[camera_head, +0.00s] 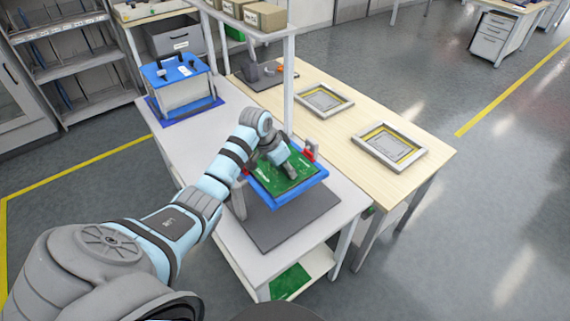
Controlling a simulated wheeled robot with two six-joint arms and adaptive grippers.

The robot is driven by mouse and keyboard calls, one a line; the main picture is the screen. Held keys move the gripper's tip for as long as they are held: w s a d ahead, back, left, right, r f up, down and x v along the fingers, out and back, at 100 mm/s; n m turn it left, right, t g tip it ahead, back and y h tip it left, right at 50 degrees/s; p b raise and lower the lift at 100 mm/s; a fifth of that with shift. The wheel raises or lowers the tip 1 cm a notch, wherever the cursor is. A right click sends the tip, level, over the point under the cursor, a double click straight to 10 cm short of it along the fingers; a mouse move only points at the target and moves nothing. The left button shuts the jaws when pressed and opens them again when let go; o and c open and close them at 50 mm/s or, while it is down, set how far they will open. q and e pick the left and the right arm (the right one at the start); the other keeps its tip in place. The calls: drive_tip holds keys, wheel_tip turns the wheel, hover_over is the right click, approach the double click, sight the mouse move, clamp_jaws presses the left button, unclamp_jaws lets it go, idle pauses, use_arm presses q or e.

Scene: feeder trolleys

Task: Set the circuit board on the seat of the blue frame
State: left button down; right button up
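The green circuit board (268,183) lies within the outline of the blue frame (291,204), and I cannot tell whether it rests on the seat or hangs just above it. The blue frame stands raised over a dark grey mat (283,228) on the white table, with a red part (310,152) at its far right corner. My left gripper (291,172) reaches down over the board from the left, its fingers at or just above the board's surface. Its grip is too small to make out. My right gripper is out of view.
A blue-lidded bin (180,88) stands at the table's far left end. A wooden table (345,142) on the right bears two framed panels (388,145). A white shelf post (289,85) rises behind the gripper. Another green board (290,281) lies on the lower shelf.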

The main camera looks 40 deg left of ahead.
use_arm(q)
drive_tip(key=shift+f, duration=0.7)
idle(0.5)
drive_tip(key=c, duration=0.8)
unclamp_jaws()
drive_tip(key=shift+c, duration=0.2)
drive_tip(key=shift+r, duration=0.1)
drive_tip(key=v, duration=1.2)
